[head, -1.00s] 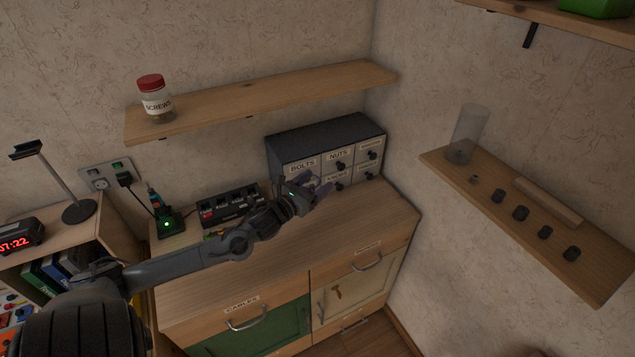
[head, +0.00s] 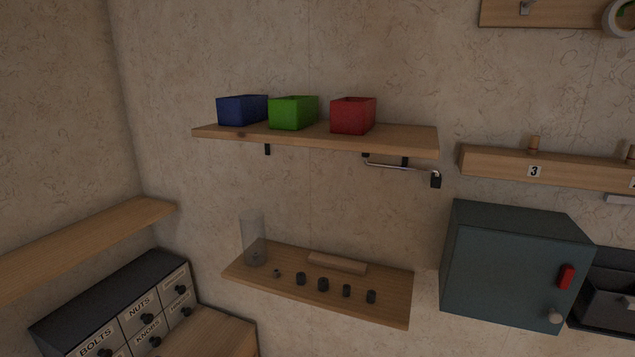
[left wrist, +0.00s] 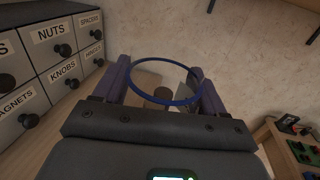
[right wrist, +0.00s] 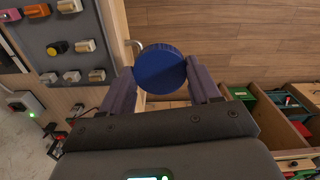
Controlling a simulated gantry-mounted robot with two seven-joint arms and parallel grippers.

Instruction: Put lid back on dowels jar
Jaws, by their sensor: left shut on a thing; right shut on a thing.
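My left gripper (left wrist: 163,82) is shut on an open clear jar with a blue rim (left wrist: 150,102), in the left wrist view. Brownish pieces show through its mouth, but I cannot clearly tell what they are, and no label shows. My right gripper (right wrist: 160,74) is shut on a round blue lid (right wrist: 160,68), in the right wrist view. The lid's flat face is toward the camera. Jar and lid are apart. Neither gripper shows in the head view.
A wall shelf (head: 385,302) holds a clear cylinder (head: 253,240), several dark knobs and a wooden block (head: 337,263). Above, a shelf (head: 410,138) carries blue, green and red bins. A grey cabinet (head: 510,265) is at right. Labelled drawers (left wrist: 62,50) stand left of the jar.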

